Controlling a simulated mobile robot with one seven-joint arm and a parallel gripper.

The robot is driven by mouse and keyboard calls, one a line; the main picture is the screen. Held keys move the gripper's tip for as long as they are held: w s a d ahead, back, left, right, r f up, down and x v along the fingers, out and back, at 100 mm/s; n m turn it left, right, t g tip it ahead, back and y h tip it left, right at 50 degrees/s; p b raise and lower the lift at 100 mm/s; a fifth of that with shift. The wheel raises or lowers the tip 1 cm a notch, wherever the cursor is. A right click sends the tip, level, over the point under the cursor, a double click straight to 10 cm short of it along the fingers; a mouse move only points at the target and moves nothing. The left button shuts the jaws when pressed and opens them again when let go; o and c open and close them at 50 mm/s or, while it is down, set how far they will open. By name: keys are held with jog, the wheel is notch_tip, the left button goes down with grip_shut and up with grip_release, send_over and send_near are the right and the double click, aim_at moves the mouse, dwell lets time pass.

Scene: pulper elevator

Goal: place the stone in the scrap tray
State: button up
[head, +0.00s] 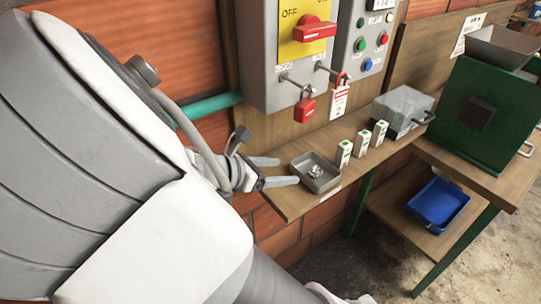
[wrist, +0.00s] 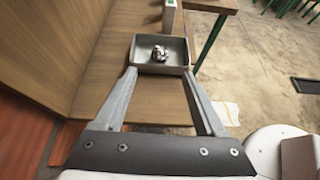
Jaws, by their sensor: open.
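A small grey tray (head: 328,186) sits on the wooden shelf, near its left end. A small speckled, whitish lump (head: 315,171), perhaps the stone, lies inside it. The wrist view shows the lump (wrist: 159,53) on the floor of the grey tray (wrist: 160,69), straight ahead of the fingers. My gripper (head: 280,171) is open and empty, just left of the tray. In the wrist view the fingertips (wrist: 159,75) are spread at the tray's near edge, apart from the lump. I cannot read a label that names the scrap tray.
Several small white-and-green boxes (head: 361,143) stand right of the tray, then a grey box (head: 402,109). The panel with red padlock (head: 305,107) hangs behind. A blue tray (head: 437,204) lies on a lower shelf under the green machine (head: 480,110).

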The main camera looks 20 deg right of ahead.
jog(key=shift+s+a+r, duration=0.1)
jog(key=shift+s+a, duration=0.05)
jog(key=shift+a, duration=0.1)
jog(key=s+m+g+y, duration=0.1)
jog(key=s+d+f+m+g+y, duration=0.1)
jog(key=s+m, duration=0.1)
jog(key=s+f+m+y, duration=0.1)
jog(key=m, duration=0.1)
jog(key=shift+s+d+g+y, duration=0.2)
jog(key=shift+d+g+y, duration=0.1)
jog(key=shift+d+g, duration=0.1)
jog(key=s+a+r+m+t+y, duration=0.3)
jog(key=s+r+m+y, duration=0.5)
jog(key=r+m, duration=0.5)
jog(key=s+m+t, duration=0.1)
jog(key=s+m, duration=0.1)
jog(key=m, duration=0.1)
jog(key=shift+s+r+m, duration=0.15)
jog(key=shift+s+m, duration=0.2)
jog(key=shift+m, duration=0.05)
jog(key=shift+a, duration=0.1)
jog(key=c, duration=0.4)
jog(key=shift+o, duration=0.2)
jog(key=shift+a, duration=0.15)
